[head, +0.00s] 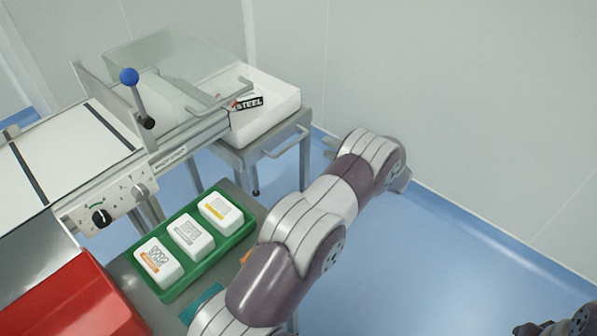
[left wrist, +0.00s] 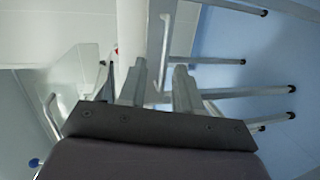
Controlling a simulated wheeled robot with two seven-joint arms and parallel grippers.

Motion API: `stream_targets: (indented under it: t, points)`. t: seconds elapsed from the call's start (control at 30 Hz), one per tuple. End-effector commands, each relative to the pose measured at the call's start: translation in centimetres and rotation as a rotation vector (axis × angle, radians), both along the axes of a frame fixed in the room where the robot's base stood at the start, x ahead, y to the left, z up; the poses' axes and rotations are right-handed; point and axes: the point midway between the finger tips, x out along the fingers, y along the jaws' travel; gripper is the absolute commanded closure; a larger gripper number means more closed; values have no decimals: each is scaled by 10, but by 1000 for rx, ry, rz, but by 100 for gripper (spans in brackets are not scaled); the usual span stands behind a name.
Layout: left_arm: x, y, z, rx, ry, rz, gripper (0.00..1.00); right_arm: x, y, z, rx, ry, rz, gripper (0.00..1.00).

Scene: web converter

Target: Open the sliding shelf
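The sliding shelf seems to be the metal frame (head: 236,155) under a white bin (head: 275,118) labelled STEEL. A U-shaped bar handle (head: 288,145) stands out from its front. The handle (left wrist: 164,55) appears between the fingers, and I see no contact. Part of my right arm's end (head: 562,323) shows at the bottom right corner; its fingers are not clear.
A transparent cover (head: 165,60) with its own handle stands beside the bin. A green tray (head: 238,236) with white boxes and a red bin (head: 75,305) are at the lower left. The blue floor right of my left arm is clear, up to a pale wall (head: 460,90).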

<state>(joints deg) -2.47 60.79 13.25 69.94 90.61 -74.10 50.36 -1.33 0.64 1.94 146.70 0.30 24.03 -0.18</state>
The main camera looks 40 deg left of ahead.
Motion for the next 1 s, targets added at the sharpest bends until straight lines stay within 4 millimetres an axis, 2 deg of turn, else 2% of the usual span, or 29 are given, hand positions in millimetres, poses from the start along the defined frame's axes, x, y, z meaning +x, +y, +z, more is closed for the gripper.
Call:
stream_targets:
  t: [0.03, 0.07, 0.17, 0.4, 0.6, 0.73, 0.97, 1.0]
  points:
    - [-8, 3, -18, 9, -27, 65, 67, 0, 0, -12, 0, -1, 0, 57]
    - [-12, 6, -21, 13, -39, 96, 67, 0, 0, -13, 0, -1, 0, 57]
    - [-17, 20, -24, 17, -52, 135, 67, 0, 0, -11, 0, -2, 0, 57]
    - [-12, 80, -36, 17, -48, 132, 67, 0, 0, -17, 0, -2, 0, 57]
    - [-8, 116, -43, 17, -48, 128, 67, 0, 0, -21, 0, -1, 0, 57]
    - [-7, 126, -44, 18, -49, 126, 67, 0, 0, -22, 0, -1, 0, 57]
    - [-6, 128, -44, 18, -48, 125, 67, 0, 0, -22, 0, -1, 0, 57]
    - [-6, 128, -44, 18, -48, 125, 70, 0, 0, -22, 0, -1, 0, 57]
